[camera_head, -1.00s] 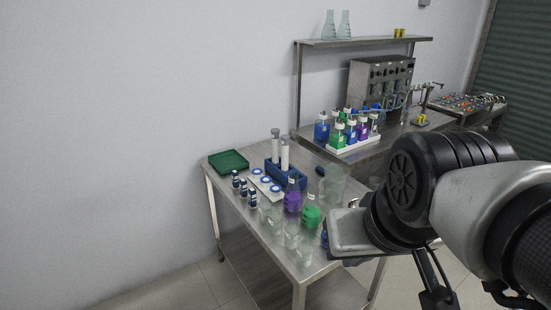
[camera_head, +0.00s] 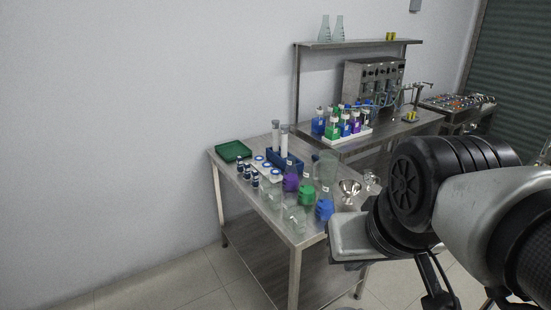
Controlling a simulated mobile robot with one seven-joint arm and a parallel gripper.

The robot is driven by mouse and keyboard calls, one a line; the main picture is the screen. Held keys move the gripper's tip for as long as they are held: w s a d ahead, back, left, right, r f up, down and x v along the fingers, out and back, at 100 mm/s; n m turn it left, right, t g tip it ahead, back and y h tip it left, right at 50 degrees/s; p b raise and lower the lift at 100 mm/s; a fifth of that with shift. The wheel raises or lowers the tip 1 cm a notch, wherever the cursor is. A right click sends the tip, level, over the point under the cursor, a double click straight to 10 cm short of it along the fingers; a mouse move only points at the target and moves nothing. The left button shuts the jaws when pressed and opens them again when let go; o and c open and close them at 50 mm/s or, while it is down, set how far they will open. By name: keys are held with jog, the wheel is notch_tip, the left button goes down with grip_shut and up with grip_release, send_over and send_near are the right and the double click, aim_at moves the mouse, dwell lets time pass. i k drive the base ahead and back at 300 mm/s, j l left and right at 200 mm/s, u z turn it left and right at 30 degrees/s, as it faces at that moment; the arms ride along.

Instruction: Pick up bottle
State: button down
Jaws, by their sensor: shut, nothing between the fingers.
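Several small bottles with blue, green and purple contents (camera_head: 318,126) stand in and beside a white tray (camera_head: 350,137) on the back table. On the near table, several small dark bottles with white labels (camera_head: 254,178) stand by the left edge. Clear vessels with purple (camera_head: 290,182), green (camera_head: 307,194) and blue (camera_head: 324,209) contents stand along its right side. The frames do not show which bottle is meant. My arm fills the right side and hides part of the tables. My gripper's fingers cannot be made out in this view.
The near metal table (camera_head: 297,240) also holds a green tray (camera_head: 233,151), a blue rack (camera_head: 285,160) with white cylinders, clear glassware and a shiny bowl (camera_head: 349,188). A metal shelf (camera_head: 355,43) with flasks stands behind. The floor (camera_head: 180,285) at the lower left is clear.

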aim_at(298, 226)
jog(key=i+j+z, duration=0.15)
jog(key=z, duration=0.35)
jog(key=i+j+z, duration=0.1)
jog(key=z, duration=0.4)
jog(key=j+z, duration=0.3)
jog(key=z, duration=0.15)
jog(key=i+j+z, duration=0.1)
jog(key=j+z, duration=0.15)
jog(key=j, duration=0.3)
jog(key=i+j+z, duration=0.1)
jog(key=j+z, duration=0.15)
jog(key=j, duration=1.9)
jog(key=z, duration=0.05)
